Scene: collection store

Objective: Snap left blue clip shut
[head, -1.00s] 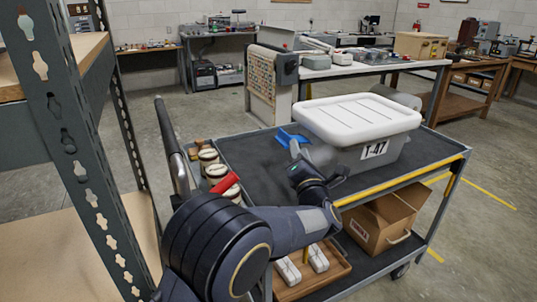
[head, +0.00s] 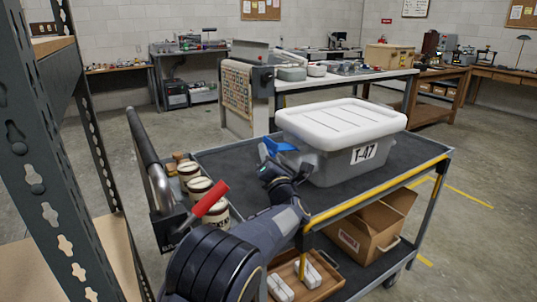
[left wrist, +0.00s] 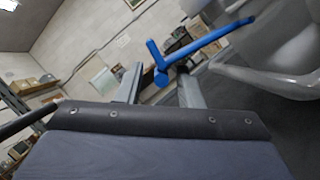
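A grey tub (head: 335,165) with a white lid (head: 340,122) and a "T-47" label stands on the cart's upper shelf. Its left blue clip (head: 278,147) sticks out from the tub's left end, swung away from the lid. My left gripper (head: 266,160) is right at the clip and partly covers it in the head view. In the left wrist view the clip (left wrist: 205,41) crosses ahead of the gripper (left wrist: 160,82). The two fingers stand apart, with the clip's end seen between them; contact cannot be told. My right gripper is in neither view.
The cart's dark upper shelf (head: 240,155) is bare around the tub. Several jars (head: 200,188) and a red-handled thing (head: 211,200) are at its left end. A cardboard box (head: 365,235) is below. Steel shelving (head: 45,170) stands close at left.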

